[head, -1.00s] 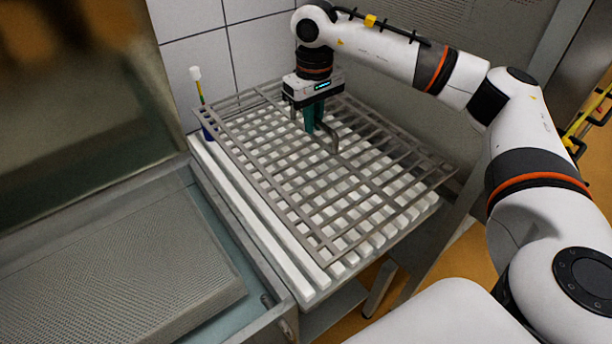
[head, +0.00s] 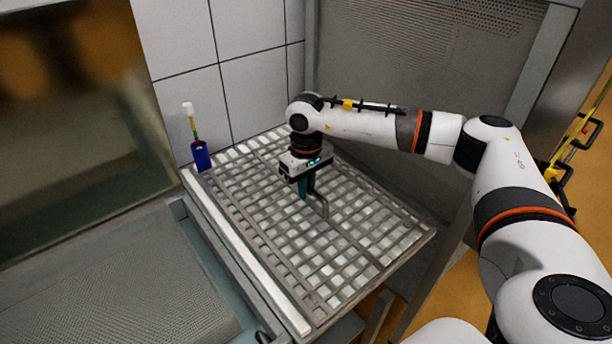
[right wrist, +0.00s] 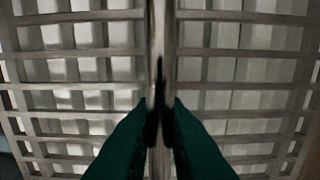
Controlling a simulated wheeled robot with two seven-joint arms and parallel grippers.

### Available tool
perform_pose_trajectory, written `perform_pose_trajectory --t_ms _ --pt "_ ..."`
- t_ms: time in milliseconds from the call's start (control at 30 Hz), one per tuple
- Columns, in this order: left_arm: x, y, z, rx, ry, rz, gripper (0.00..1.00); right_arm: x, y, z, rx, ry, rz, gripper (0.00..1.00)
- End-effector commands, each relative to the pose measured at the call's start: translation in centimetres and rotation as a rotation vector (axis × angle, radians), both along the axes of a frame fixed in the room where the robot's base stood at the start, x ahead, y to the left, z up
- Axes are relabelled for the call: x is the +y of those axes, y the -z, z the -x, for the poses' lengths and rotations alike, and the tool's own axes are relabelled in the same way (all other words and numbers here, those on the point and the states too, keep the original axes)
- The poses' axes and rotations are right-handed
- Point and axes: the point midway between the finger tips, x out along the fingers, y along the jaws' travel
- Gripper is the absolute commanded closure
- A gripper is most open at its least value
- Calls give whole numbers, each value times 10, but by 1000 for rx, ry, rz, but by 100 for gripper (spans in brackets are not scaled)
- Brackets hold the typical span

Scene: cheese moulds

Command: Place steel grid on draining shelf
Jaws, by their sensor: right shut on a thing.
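The steel grid (head: 282,242) is a grey lattice with a raised handle (head: 321,201) along its middle. It lies flat over the white slats of the draining shelf (head: 243,254), low enough that it looks in contact or nearly so. My right gripper (head: 307,192) is above the middle of the grid, pointing down, shut on the handle. In the right wrist view the two green fingertips (right wrist: 160,112) close on the handle bar (right wrist: 158,50), with the grid bars (right wrist: 75,86) and pale slats beneath. My left gripper is not in view.
A blue holder (head: 201,156) with a white-tipped coloured stick stands at the shelf's back left corner, beside the grid. A tiled wall (head: 258,95) is behind. A perforated metal surface (head: 130,295) lies at lower left.

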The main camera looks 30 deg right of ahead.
Motion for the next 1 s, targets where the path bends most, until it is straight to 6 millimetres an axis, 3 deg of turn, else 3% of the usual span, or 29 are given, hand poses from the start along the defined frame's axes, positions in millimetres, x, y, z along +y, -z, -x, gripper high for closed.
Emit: perform_pose_trajectory --t_ms 300,333,467,767,867,1000 --pt "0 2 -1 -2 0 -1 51 1 0 -2 -7 -1 -3 100" --pt "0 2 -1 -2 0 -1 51 1 2 0 -1 -1 -1 84" --pt "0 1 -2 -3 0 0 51 1 2 0 -1 -1 -1 66" --pt "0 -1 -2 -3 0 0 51 0 -1 0 -1 -1 -1 66" --pt "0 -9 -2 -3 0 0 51 0 -12 0 -2 -1 -1 66" --pt "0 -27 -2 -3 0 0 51 1 -41 -1 -4 -1 -2 66"
